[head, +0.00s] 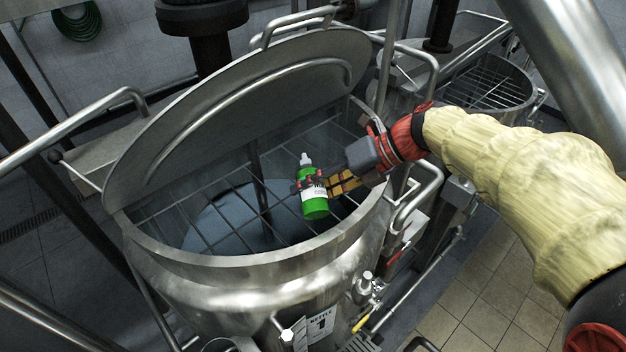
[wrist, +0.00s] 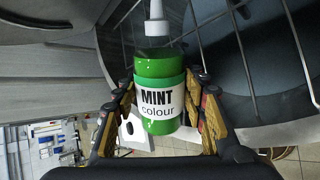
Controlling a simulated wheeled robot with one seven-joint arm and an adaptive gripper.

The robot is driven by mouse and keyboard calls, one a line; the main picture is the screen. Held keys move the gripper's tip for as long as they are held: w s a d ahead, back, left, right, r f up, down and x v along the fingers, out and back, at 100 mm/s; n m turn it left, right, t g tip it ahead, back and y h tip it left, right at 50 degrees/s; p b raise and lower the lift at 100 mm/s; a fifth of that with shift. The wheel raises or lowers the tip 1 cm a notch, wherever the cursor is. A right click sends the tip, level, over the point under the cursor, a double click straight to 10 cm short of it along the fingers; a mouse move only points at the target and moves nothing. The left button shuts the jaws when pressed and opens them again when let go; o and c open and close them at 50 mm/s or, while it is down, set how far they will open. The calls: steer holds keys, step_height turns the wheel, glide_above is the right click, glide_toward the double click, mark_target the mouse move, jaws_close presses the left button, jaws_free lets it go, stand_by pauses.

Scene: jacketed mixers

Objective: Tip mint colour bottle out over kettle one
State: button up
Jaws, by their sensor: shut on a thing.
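The mint colour bottle (head: 315,206) is green with a white label and a pale pointed nozzle. My gripper (head: 308,186) is shut on it and holds it upright, nozzle up, over the open mouth of kettle one (head: 163,259). In the wrist view the bottle (wrist: 160,66) stands between both fingers of my gripper (wrist: 164,112), and its label reads "MINT colour". Kettle one is a steel vessel with a "KETTLE 1" sign (head: 321,325) on its front. A bar grid (head: 195,228) spans its mouth, with blue-grey contents below.
The kettle's round lid (head: 240,95) stands raised behind the mouth. A second vessel with a grid (head: 490,85) is at the back right. Pipes and handles (head: 412,205) run along the kettle's right side. Tiled floor (head: 480,290) shows at the lower right.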

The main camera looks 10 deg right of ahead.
steer(key=shift+s+r+p, duration=0.1)
steer(key=shift+r+p, duration=0.2)
steer(key=shift+p, duration=0.4)
steer(key=g+p, duration=0.1)
steer(key=p, duration=0.2)
steer(key=m+p, duration=0.1)
steer(key=p, duration=0.2)
steer(key=shift+r+g+p, duration=0.3)
steer(key=shift+g+p, duration=0.05)
steer(key=shift+g, duration=0.05)
steer(key=g, duration=0.1)
steer(key=m+g, duration=0.1)
steer(key=shift+w+r+m+g, duration=0.2)
steer(key=shift+r+m+g, duration=0.1)
steer(key=shift+r+g, duration=0.1)
steer(key=shift+s+r+m+g, duration=0.15)
steer(key=shift+r+m+g, duration=0.15)
steer(key=shift+g, duration=0.2)
steer(key=shift+h, duration=0.3)
stand_by(2.8)
